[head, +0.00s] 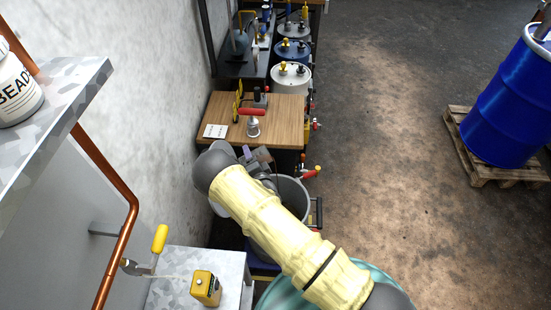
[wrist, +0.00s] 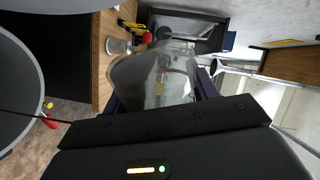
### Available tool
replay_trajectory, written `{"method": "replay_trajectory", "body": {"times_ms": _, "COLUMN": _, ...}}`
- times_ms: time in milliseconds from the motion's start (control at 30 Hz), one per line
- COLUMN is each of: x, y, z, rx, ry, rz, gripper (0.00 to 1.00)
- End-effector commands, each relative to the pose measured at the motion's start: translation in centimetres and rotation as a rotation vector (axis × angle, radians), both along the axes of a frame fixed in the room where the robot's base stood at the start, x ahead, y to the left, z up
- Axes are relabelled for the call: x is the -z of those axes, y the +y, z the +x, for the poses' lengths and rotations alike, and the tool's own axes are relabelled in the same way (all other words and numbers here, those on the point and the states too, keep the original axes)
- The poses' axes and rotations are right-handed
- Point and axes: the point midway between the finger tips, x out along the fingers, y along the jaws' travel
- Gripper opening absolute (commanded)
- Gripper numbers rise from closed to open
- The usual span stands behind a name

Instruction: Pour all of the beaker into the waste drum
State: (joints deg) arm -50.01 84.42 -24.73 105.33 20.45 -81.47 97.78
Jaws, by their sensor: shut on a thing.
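My gripper (head: 258,160) is over the far side of an open grey drum (head: 291,190), below the wooden bench. My arm covers much of that drum, and its inside is hidden. In the wrist view, my gripper's dark fingers are shut on a clear glass beaker (wrist: 172,86), one finger on each side. A dark grey area shows at the beaker's left side; I cannot tell whether it is contents or background. The wrist picture is turned sideways, so the beaker's exact tilt is unclear. A grey curved rim (wrist: 62,75) shows at the left of that view, apart from the beaker.
A blue drum (head: 505,100) stands on a pallet (head: 490,172) at right. The middle floor is clear. A yellow can (head: 206,288) sits on the lower left shelf.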

Motion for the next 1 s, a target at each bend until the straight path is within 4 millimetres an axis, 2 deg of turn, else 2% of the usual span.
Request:
{"method": "replay_trajectory", "body": {"times_ms": 300, "x": -0.37, "y": 0.45, "z": -0.05, "rx": -0.011, "ry": 0.013, "rz": 0.033, "gripper": 0.37}}
{"method": "replay_trajectory", "body": {"times_ms": 533, "x": -0.45, "y": -0.21, "z": 0.17, "rx": -0.002, "ry": 0.024, "rz": 0.055, "gripper": 0.37}}
{"method": "replay_trajectory", "body": {"times_ms": 1000, "x": -0.74, "y": -0.25, "z": 0.19, "rx": -0.01, "ry": 0.043, "rz": 0.095, "gripper": 0.37}}
